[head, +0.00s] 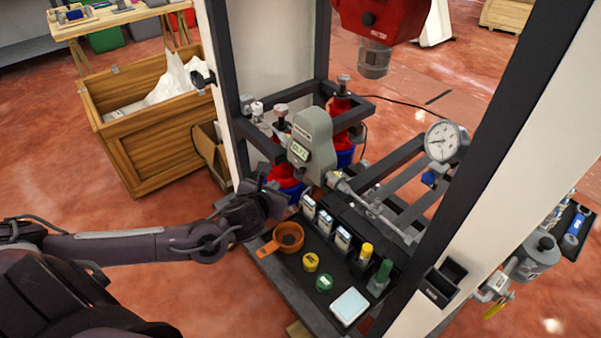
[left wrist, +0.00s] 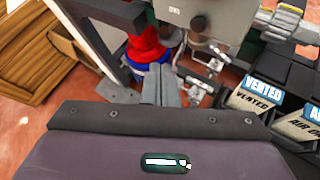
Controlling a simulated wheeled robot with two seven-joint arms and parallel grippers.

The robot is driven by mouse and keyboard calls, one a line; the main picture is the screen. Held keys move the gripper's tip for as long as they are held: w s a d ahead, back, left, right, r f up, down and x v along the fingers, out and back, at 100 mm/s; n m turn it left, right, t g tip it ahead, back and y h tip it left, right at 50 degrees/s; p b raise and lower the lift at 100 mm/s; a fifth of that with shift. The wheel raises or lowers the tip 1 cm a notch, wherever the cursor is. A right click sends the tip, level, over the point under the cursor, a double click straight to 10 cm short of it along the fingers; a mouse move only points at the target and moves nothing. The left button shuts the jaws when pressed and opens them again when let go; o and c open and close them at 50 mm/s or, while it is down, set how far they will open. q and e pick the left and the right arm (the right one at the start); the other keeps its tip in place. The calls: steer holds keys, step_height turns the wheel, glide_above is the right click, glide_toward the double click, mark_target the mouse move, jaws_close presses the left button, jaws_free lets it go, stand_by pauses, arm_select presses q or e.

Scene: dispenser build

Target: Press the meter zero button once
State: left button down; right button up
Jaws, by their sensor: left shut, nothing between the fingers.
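The meter (head: 312,145) is a grey-green housing with a small lit display (head: 299,151), standing in the middle of the dark frame. Its lower part shows at the top of the left wrist view (left wrist: 208,20). I cannot make out the zero button in either view. My left gripper (head: 284,200) is just below and in front of the meter, near the red and blue bottle. In the left wrist view its fingers (left wrist: 161,82) are closed together with nothing between them, pointing toward the meter's underside. I cannot tell whether they touch anything. My right gripper is not in view.
A tray (head: 310,300) below holds an orange cup (head: 288,237), yellow and green caps, a white pad (head: 349,306) and several labelled blocks (head: 325,222). A pressure gauge (head: 443,141) stands to the right. Frame posts flank the meter. A wooden crate (head: 150,150) stands left.

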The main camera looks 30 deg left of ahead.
mark_target(303, 170)
arm_select(q)
steer(key=shift+w+d+b, duration=0.2)
steer(key=shift+w+d, duration=0.15)
steer(key=shift+w, duration=0.45)
steer(key=shift+w+d+b, duration=0.25)
steer(key=shift+w+d, duration=0.05)
steer(key=shift+w, duration=0.45)
steer(key=shift+w+d+b, duration=0.2)
steer(key=shift+w+d, duration=0.15)
steer(key=shift+w, duration=0.45)
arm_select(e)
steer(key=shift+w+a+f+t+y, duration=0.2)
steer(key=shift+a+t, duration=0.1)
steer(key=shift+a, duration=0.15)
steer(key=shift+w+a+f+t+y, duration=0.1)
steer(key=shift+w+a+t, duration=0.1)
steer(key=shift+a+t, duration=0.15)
arm_select(q)
steer(key=shift+w, duration=0.1)
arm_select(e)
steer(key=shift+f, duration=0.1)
arm_select(q)
steer(key=shift+w+d, duration=0.15)
steer(key=shift+w, duration=0.15)
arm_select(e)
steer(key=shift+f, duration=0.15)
